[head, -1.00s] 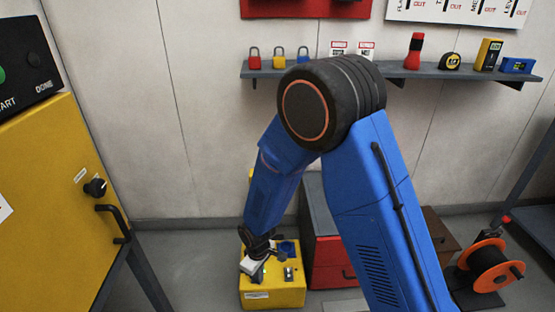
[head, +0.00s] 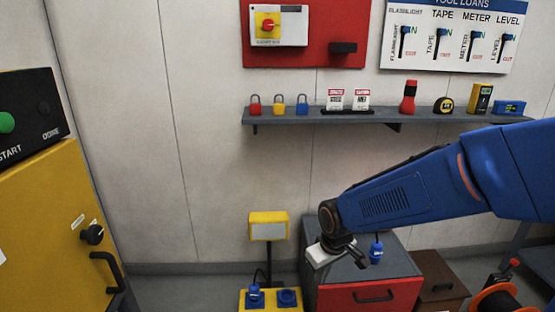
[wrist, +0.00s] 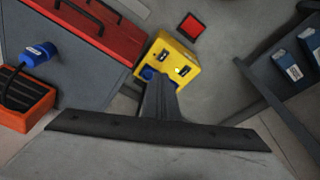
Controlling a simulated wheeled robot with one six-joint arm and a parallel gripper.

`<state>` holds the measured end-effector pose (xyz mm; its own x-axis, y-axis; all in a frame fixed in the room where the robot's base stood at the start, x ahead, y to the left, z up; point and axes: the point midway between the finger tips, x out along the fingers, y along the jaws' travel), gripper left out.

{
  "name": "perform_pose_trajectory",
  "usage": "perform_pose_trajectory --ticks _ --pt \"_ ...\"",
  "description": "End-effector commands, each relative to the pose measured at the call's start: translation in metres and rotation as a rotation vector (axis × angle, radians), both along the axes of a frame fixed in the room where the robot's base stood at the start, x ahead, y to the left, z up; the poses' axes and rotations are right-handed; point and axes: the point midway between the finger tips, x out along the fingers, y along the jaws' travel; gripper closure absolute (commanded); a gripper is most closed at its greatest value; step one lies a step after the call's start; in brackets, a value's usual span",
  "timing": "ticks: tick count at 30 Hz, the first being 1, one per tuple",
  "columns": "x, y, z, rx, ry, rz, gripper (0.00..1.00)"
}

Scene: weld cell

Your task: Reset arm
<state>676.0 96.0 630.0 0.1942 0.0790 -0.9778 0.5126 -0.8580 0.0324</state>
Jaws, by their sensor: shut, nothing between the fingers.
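My gripper (head: 358,261) hangs at the end of my blue arm in the head view, in front of the grey-topped red cabinet (head: 365,296). In the wrist view my gripper (wrist: 160,84) shows as dark fingers closed together, with nothing held. Beyond the fingertips in that view is a yellow box (wrist: 176,54) on the floor, partly hidden by them. In the head view the yellow box (head: 271,308) is low in the frame, left of the gripper and apart from it.
A blue plug (head: 376,250) stands on the cabinet, close right of my gripper. A yellow post-mounted unit (head: 268,226) stands left. The wall shelf (head: 350,117) holds padlocks, tags and tools. A yellow cabinet (head: 50,200) is far left; an orange reel (head: 497,299) is lower right.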

Motion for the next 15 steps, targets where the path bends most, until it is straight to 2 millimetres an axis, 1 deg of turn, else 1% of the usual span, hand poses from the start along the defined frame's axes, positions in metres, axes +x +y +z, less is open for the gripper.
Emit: perform_pose_trajectory --ticks 1,6,11,15 --pt "-0.005 -0.011 0.012 0.006 -0.014 -0.026 1.00" --pt "-0.025 -0.045 0.044 0.023 -0.042 -0.109 1.00" --pt "-0.049 -0.075 0.069 0.036 -0.068 -0.187 1.00" --pt "-0.073 -0.098 0.088 0.047 -0.093 -0.257 1.00"
